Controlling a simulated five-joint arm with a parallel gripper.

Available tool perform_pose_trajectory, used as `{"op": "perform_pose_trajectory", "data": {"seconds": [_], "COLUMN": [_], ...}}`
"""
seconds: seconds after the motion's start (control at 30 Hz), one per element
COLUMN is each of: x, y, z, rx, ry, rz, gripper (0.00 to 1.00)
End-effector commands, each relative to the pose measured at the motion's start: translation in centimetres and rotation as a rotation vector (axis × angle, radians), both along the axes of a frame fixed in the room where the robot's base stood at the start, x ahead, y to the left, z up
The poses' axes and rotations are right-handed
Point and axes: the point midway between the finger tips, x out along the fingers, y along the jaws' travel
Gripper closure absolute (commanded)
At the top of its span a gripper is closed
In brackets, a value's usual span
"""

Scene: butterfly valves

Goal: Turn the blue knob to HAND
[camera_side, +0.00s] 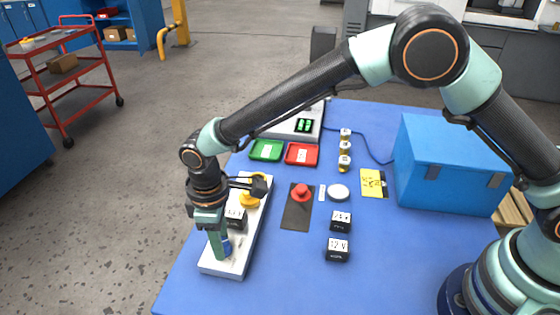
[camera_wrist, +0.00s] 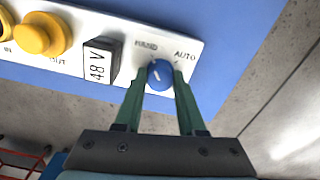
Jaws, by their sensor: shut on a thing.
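The blue knob (camera_wrist: 160,75) sits on a white panel (camera_wrist: 187,35) between the labels HAND, at its upper left, and AUTO, at its upper right. The white mark on the knob slants up and left, toward the HAND side. My gripper (camera_wrist: 160,86) has its green fingers on both sides of the knob and is shut on it. In the side view my gripper (camera_side: 221,246) reaches down to the near end of the white panel (camera_side: 222,267). The blue knob (camera_side: 227,246) is partly hidden there by a finger.
A black 48 V block (camera_wrist: 101,62) stands on the panel left of the knob, with a yellow knob (camera_wrist: 40,35) beyond.

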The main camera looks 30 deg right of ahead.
Motion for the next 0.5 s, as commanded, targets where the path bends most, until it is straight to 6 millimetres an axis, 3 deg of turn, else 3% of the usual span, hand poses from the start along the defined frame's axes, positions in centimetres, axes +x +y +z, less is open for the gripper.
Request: {"op": "perform_pose_trajectory", "data": {"seconds": [0.5], "x": [0.05], "y": [0.03], "z": [0.2], "rx": [0.001], "ry": [-0.001], "rz": [0.041], "gripper": [1.0]}}
